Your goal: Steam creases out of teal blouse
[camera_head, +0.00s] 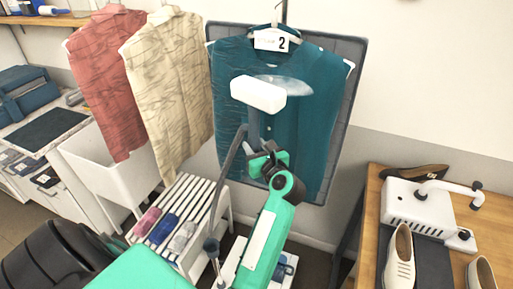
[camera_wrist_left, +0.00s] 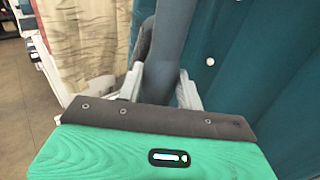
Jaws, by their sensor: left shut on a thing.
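The teal blouse (camera_head: 318,95) hangs on a hanger with a tag marked 2, in front of a dark padded board (camera_head: 357,60). Crease lines show on its left side. My left gripper (camera_head: 266,160) is shut on the handle of the steamer (camera_head: 258,94), whose white head is in front of the blouse's upper chest. A pale puff of steam shows beside the head. In the left wrist view, the fingers (camera_wrist_left: 160,88) grip the grey handle (camera_wrist_left: 174,45), with the teal cloth (camera_wrist_left: 250,70) close behind. Whether the head touches the cloth cannot be told. My right gripper is not in view.
A red blouse (camera_head: 108,75) and a cream blouse (camera_head: 170,90) hang to the left, both creased. The steamer's hose (camera_head: 222,185) runs down past a white slatted rack (camera_head: 190,200). A wooden table (camera_head: 490,215) with shoes and a white device (camera_head: 405,205) stands at the right.

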